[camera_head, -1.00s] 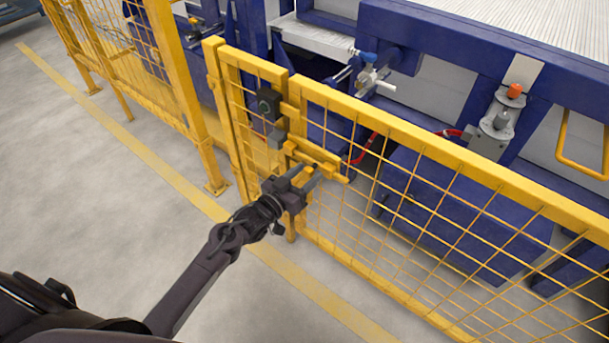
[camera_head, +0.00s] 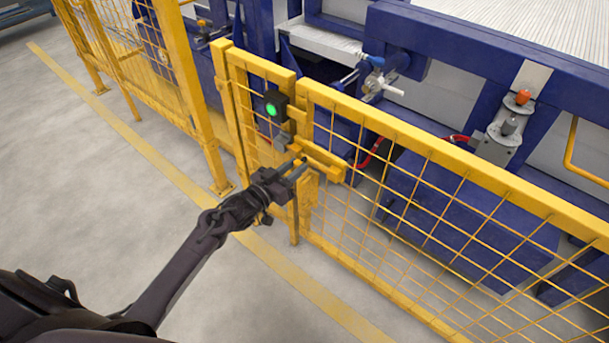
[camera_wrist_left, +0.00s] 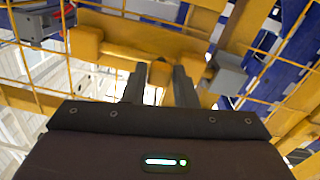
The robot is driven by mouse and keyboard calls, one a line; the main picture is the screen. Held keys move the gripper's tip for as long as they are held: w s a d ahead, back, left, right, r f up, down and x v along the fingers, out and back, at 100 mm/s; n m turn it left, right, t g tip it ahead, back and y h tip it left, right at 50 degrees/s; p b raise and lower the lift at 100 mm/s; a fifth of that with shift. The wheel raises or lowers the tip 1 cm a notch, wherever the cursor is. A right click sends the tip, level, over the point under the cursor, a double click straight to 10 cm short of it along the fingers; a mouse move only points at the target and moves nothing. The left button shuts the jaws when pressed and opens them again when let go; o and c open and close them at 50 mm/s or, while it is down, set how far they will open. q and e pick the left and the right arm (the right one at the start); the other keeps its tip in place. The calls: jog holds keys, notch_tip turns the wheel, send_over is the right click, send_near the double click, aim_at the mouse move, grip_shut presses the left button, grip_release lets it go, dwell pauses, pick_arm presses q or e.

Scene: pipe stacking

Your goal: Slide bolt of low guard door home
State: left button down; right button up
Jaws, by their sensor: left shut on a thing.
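The low guard door (camera_head: 450,157) is a yellow frame with wire mesh. It stands level with the yellow post section to its left. The yellow bolt (camera_head: 322,162) lies across the gap between them, below the switch box. It also shows as a yellow bar above the fingers in the left wrist view (camera_wrist_left: 140,38). My left gripper (camera_head: 301,170) is at the bolt's front, shut on its handle. The handle is mostly hidden between the fingers (camera_wrist_left: 159,78). My right gripper is not in view.
A dark switch box (camera_head: 275,104) on the fence, just above the bolt, shows a lit green lamp. Behind the door stands a blue machine (camera_head: 430,45) with valves and a red hose. Taller yellow fencing (camera_head: 182,90) stands at left. The grey floor in front is clear.

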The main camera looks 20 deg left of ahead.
pick_arm(q)
jog(key=shift+a, duration=0.25)
jog(key=c, duration=1.2)
grip_release()
jog(key=shift+w+a, duration=0.1)
jog(key=shift+o, duration=0.2)
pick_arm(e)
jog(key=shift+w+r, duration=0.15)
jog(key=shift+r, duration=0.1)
pick_arm(q)
jog(key=shift+s, duration=0.25)
jog(key=v, duration=0.7)
jog(key=shift+s+p, duration=0.15)
jog(key=shift+p, duration=0.3)
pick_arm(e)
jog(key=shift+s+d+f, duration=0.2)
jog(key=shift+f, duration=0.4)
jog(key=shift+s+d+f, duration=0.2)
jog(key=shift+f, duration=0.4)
